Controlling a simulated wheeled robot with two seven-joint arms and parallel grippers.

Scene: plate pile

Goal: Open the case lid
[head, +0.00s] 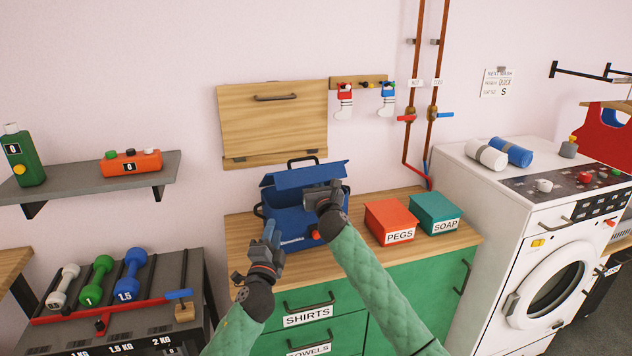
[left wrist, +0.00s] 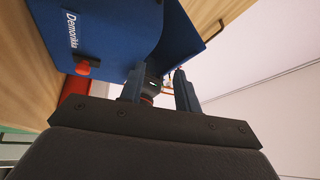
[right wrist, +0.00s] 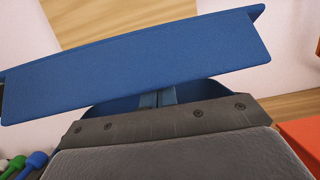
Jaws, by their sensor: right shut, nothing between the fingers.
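The blue case (head: 290,232) stands on the wooden counter, with a red button (head: 316,235) on its front. Its lid (head: 300,177) is partly raised and tilted, with a black handle on top. My right gripper (head: 318,193) is shut and empty at the front opening, under the lid's front edge. In the right wrist view its fingers (right wrist: 157,98) reach below the lid (right wrist: 140,68); I cannot tell whether they touch it. My left gripper (head: 270,232) is open and empty, in front of the case's left side. The case (left wrist: 105,35) also shows in the left wrist view.
A red PEGS box (head: 388,219) and a teal SOAP box (head: 436,213) stand right of the case. A wooden wall panel (head: 272,125) hangs behind it. A washing machine (head: 545,240) is at the right, a dumbbell rack (head: 115,310) at the left.

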